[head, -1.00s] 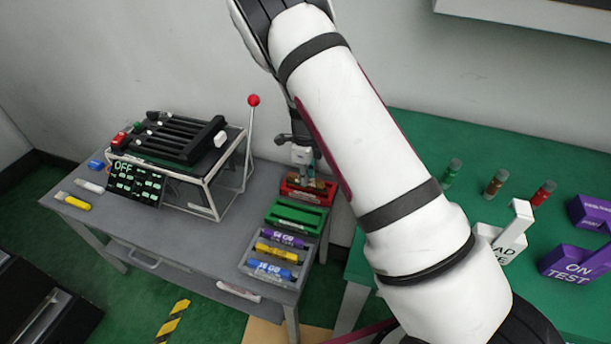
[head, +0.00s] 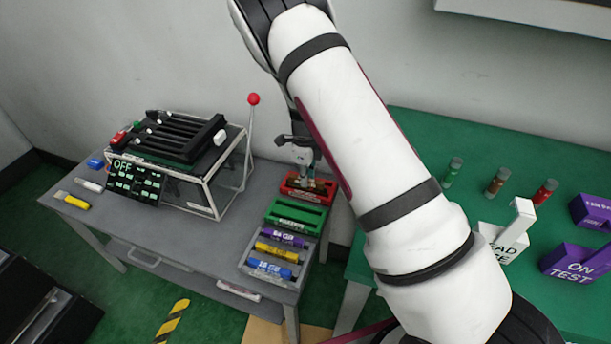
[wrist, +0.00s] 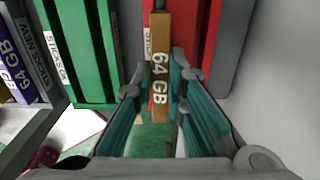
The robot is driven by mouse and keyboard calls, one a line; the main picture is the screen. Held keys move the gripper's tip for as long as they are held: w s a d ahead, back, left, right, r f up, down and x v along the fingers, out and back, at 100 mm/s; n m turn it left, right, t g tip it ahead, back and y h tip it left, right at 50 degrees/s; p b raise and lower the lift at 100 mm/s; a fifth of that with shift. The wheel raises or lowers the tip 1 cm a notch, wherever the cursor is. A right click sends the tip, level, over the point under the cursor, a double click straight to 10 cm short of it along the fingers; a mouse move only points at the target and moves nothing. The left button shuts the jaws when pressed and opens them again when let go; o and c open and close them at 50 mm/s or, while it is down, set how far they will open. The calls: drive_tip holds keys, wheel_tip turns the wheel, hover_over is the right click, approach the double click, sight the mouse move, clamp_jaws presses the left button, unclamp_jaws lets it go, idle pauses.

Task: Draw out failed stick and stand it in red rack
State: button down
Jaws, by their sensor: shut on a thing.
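A brown-orange stick marked 64 GB (wrist: 160,62) stands between the teal finger pads of my gripper (wrist: 166,80) in the wrist view. My gripper is shut on it. The red rack (wrist: 205,28) lies right around and behind the stick's far end. Whether the stick is seated in a slot is hard to tell. In the head view my gripper (head: 308,174) is low over the red rack (head: 300,195), partly behind my arm. The black slotted unit (head: 170,138) with several bars stands on a framed stand at the left, beside a panel reading OFF (head: 135,182).
A green rack (head: 294,217) sits just in front of the red one, then a grey tray with purple, yellow and blue sticks (head: 270,268). A red-knobbed lever (head: 253,99) rises left of my gripper. A green table (head: 430,130) with vials and switch boxes is right.

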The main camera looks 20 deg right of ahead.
drive_tip(key=shift+f+b, duration=0.65)
drive_tip(key=shift+f, duration=0.55)
drive_tip(key=c, duration=1.5)
unclamp_jaws()
drive_tip(key=shift+c, duration=0.2)
wheel_tip(320, 180, up, 12)
